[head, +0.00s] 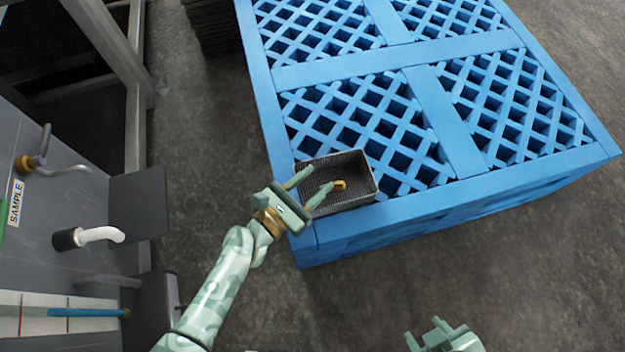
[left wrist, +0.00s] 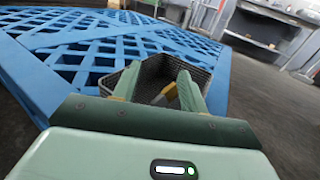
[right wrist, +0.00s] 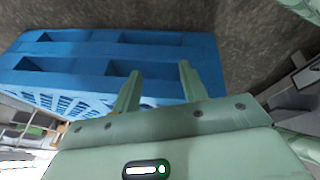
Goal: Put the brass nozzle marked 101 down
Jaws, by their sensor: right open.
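A small brass nozzle (head: 339,185) lies in a dark mesh basket (head: 357,165) at the near left corner of the blue pallet; its marking is not readable. My left gripper (head: 322,176) reaches over the basket's left side with its fingers apart. In the left wrist view the nozzle (left wrist: 168,92) shows close to the right finger, not clamped; whether it touches that finger I cannot tell. The basket's rim also shows there (left wrist: 205,72). My right gripper (head: 423,328) is open and empty at the bottom of the head view, away from the pallet.
The blue lattice pallet (head: 345,68) fills the upper right, with open holes and a raised border. A grey bench with a white pipe (head: 100,235) and a SAMPLE label (head: 15,203) stands at the left. Bare floor (head: 520,260) lies in front of the pallet.

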